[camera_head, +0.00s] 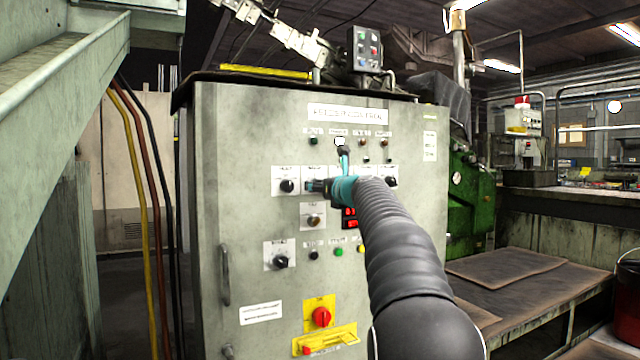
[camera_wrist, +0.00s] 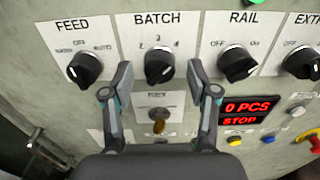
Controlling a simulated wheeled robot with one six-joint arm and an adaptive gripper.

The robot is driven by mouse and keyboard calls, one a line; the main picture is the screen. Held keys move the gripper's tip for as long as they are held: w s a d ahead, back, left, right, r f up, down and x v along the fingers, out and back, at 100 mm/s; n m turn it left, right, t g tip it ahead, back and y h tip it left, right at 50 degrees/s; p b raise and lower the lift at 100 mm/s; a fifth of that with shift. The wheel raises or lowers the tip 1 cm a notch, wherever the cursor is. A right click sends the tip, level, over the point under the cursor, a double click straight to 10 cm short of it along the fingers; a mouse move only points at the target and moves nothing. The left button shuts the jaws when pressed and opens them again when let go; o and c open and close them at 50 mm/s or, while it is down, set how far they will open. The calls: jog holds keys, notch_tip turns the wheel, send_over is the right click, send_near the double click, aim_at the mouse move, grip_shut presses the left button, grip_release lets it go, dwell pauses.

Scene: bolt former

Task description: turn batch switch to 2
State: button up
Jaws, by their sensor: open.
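The batch switch (camera_wrist: 159,65) is a black rotary knob on a white plate marked BATCH, with the numbers 2, 3 and 4 around its top. I cannot tell for sure which number it points to. My gripper (camera_wrist: 160,76) is open, with one fingertip on each side of the batch switch. Whether the fingers touch the knob is not clear. In the head view my gripper (camera_head: 318,186) is in front of the grey control cabinet (camera_head: 235,140) and hides the batch switch.
The feed switch (camera_wrist: 85,68) is left of the batch switch and the rail switch (camera_wrist: 237,63) is right. A key switch (camera_wrist: 159,125) sits below, beside a red display (camera_wrist: 248,108). A red main switch (camera_head: 321,317) is low on the cabinet.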

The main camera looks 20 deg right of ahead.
jog(key=shift+w, duration=0.3)
grip_shut()
